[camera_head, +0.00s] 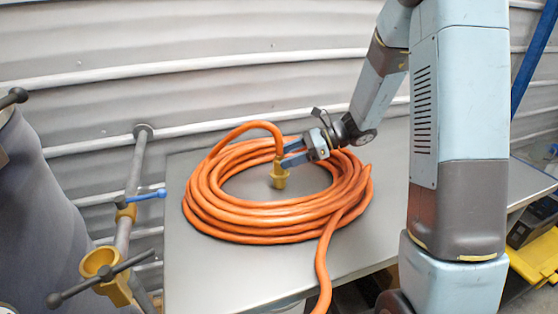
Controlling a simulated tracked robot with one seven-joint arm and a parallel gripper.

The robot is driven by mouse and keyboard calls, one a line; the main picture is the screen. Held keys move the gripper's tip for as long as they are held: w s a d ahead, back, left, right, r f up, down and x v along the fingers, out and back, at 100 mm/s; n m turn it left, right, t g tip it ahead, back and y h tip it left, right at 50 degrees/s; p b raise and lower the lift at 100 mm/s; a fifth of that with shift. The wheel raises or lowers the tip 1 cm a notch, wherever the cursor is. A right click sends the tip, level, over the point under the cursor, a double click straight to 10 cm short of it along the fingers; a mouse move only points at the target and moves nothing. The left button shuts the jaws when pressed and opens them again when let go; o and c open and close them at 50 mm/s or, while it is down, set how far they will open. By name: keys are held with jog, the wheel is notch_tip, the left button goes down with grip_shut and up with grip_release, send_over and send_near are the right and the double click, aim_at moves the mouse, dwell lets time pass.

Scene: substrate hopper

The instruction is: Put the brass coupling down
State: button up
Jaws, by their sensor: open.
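The brass coupling (279,176) is on the end of an orange hose (217,217). It stands roughly upright inside the coil, with the hose end arching down into its top. It seems to rest on the grey table top (200,270), though contact is hard to tell. My gripper (284,157) is at the coupling's upper right, its blue fingers pointing left at the neck where the hose meets the brass. The fingers are open around or beside that neck; the exact gap is too small to see.
A pipe with a brass fitting (110,277) and a blue-handled valve (147,195) stands left of the table. A grey hopper (35,215) is at far left. Corrugated wall is behind. A yellow crate (537,257) is at right. Bare table lies at front left.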

jog(key=v, duration=0.7)
jog(key=shift+d, duration=0.25)
jog(key=s+d+r+n+t+h, duration=0.2)
jog(key=s+d+r+n+h, duration=0.1)
jog(key=s+n, duration=0.3)
jog(key=s+d+r+n+t+h, duration=0.2)
jog(key=s+r+n+h, duration=0.4)
jog(key=s, duration=0.4)
jog(key=s+d+r+n+t+h, duration=0.1)
jog(key=s+d+r+n+h, duration=0.3)
jog(key=s, duration=0.5)
jog(key=shift+d+r+n+t, duration=0.25)
jog(key=shift+r+n+t, duration=0.2)
jog(key=shift+n, duration=0.45)
